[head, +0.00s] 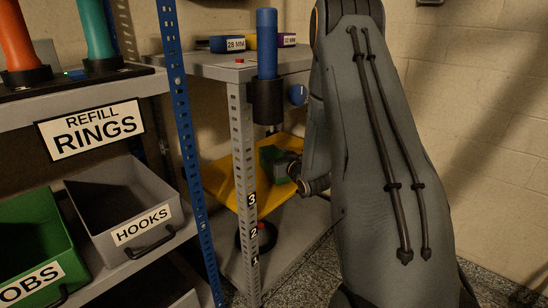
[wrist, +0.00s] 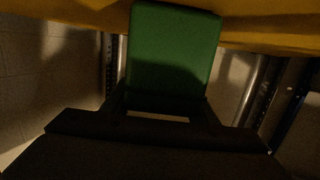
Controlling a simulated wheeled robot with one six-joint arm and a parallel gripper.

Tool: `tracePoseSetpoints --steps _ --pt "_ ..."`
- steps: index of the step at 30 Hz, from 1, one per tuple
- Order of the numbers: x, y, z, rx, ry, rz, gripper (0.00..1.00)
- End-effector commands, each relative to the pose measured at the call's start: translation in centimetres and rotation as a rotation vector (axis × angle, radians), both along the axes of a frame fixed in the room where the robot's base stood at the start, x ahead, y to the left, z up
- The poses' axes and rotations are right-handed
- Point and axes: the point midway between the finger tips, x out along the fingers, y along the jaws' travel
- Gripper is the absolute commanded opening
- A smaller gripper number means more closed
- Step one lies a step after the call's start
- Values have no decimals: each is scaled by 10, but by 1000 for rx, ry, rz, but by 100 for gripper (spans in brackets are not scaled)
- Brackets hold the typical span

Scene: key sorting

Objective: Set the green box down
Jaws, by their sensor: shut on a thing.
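The green box (head: 270,157) is at the yellow shelf board (head: 222,182) inside the grey rack, partly behind my gripper. My gripper (head: 285,164) reaches in from the right and is shut on the green box. In the wrist view the green box (wrist: 172,50) stands out beyond the dark fingers (wrist: 160,106), with the yellow board (wrist: 265,32) behind and beside it. I cannot tell whether the box touches the board or is just above it.
A perforated post (head: 242,190) marked 3, 2, 1 stands left of my gripper, with a blue cylinder (head: 267,45) in a black holder. Labelled rolls (head: 228,44) lie on the upper shelf. Grey HOOKS (head: 128,205) and green (head: 35,240) bins are at left. Floor shows below.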

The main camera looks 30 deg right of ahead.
Motion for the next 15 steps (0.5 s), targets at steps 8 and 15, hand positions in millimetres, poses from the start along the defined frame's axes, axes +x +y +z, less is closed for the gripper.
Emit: tracePoseSetpoints --steps 8,15 --pt "0 1 -3 0 1 1 72" --pt "0 1 -2 0 0 1 72"
